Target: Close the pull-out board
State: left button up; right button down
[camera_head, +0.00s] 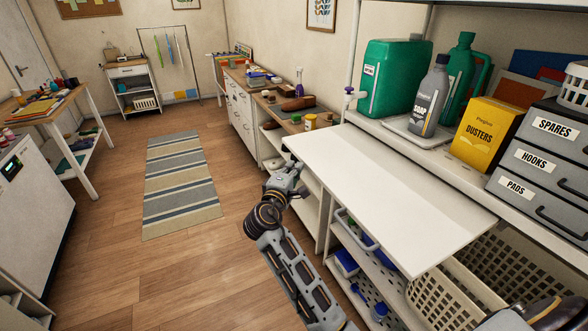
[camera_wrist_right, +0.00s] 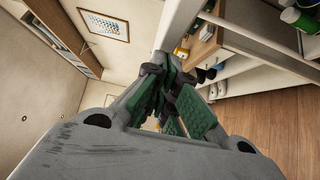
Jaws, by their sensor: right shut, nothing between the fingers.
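The pull-out board (camera_head: 385,190) is a flat white panel. It sticks out from the shelving below the shelf with the bottles, level and with nothing on it. My right gripper (camera_head: 290,176) is at the board's far front corner, on the aisle side and close to its front edge. I cannot tell whether it touches the board. The right wrist view shows the same gripper (camera_wrist_right: 168,95) with its green-padded fingers together and nothing held between them. My left gripper is not in view.
Above the board stand a green canister (camera_head: 392,78), a grey soap bottle (camera_head: 431,98), a yellow dusters box (camera_head: 487,135) and grey drawers (camera_head: 540,155). Below are a perforated shelf and a cream basket (camera_head: 440,292). The aisle floor with a striped rug (camera_head: 180,185) is clear.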

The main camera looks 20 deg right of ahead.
aim_at(372, 144)
jog(key=shift+d, duration=0.1)
jog(key=shift+d+r, duration=0.1)
jog(key=shift+d, duration=0.4)
jog(key=d+p, duration=0.1)
jog(key=d, duration=0.4)
jog(key=w+d+p, duration=0.1)
jog(key=d, duration=0.5)
jog(key=d+p, duration=0.1)
jog(key=d, duration=0.5)
jog(key=shift+w+r+p, duration=0.15)
jog(key=shift+p, duration=0.2)
jog(key=d, duration=0.4)
jog(key=d+p, duration=0.1)
jog(key=d, duration=0.3)
jog(key=w+d, duration=0.1)
jog(key=d, duration=0.3)
jog(key=shift+d, duration=0.15)
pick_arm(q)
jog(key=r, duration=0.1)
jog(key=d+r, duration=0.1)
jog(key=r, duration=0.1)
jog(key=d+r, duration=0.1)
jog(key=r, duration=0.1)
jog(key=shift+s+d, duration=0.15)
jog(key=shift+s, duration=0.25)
pick_arm(e)
jog(key=shift+f, duration=0.25)
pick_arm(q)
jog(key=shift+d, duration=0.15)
